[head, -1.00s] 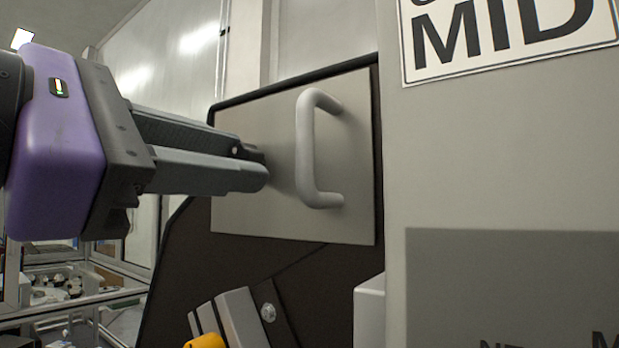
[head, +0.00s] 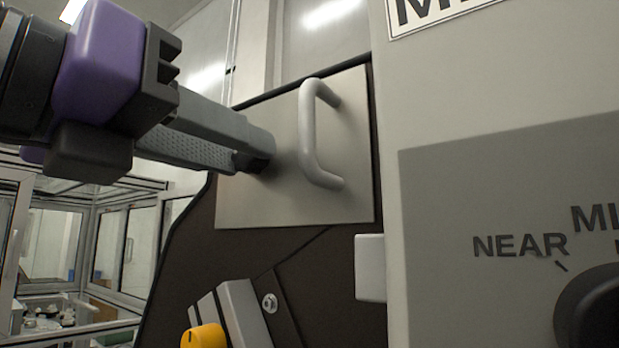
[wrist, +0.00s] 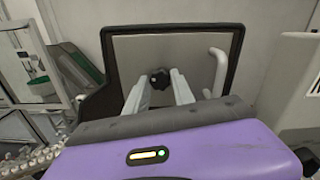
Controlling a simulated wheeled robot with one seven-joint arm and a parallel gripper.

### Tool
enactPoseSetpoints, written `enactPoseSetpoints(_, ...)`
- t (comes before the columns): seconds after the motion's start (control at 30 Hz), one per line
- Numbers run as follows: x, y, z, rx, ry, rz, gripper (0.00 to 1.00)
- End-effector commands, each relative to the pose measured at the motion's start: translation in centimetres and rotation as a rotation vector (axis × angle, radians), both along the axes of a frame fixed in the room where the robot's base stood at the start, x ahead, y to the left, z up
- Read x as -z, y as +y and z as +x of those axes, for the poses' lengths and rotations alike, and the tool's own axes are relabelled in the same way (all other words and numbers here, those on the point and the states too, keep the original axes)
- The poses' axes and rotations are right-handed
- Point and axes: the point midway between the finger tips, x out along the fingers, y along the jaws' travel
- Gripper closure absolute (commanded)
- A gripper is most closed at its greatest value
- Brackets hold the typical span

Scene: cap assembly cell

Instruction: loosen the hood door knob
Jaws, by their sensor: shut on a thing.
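The hood door (head: 342,120) is a grey panel in a dark frame with a pale, D-shaped handle (head: 308,135). The door also shows in the wrist view (wrist: 195,55). The hood door knob (wrist: 159,79) is dark and lobed, left of the handle in the wrist view. My gripper (wrist: 158,84) has its two pale fingers on either side of the knob and is shut on it. In the head view my gripper (head: 260,152) reaches in from the left, its fingertips at the door face. There the fingers largely hide the knob.
The handle stands out close to the right of my fingers. A grey housing (head: 385,190) with a black dial (head: 590,312) and a NEAR label stands at the right. A yellow knob (head: 204,337) is below. Framed glass enclosures (head: 140,245) stand at the left.

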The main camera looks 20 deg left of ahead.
Motion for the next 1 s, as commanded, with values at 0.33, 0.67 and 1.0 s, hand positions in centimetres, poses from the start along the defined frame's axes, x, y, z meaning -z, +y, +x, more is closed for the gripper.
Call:
enactPoseSetpoints(0.33,0.17,0.09,0.01,-0.001,0.11,-0.309,1.0)
enactPoseSetpoints(0.67,0.18,0.08,0.04,-0.001,0.214,-0.605,1.0)
enactPoseSetpoints(1.0,0.14,0.14,0.02,-0.002,0.319,-0.912,1.0)
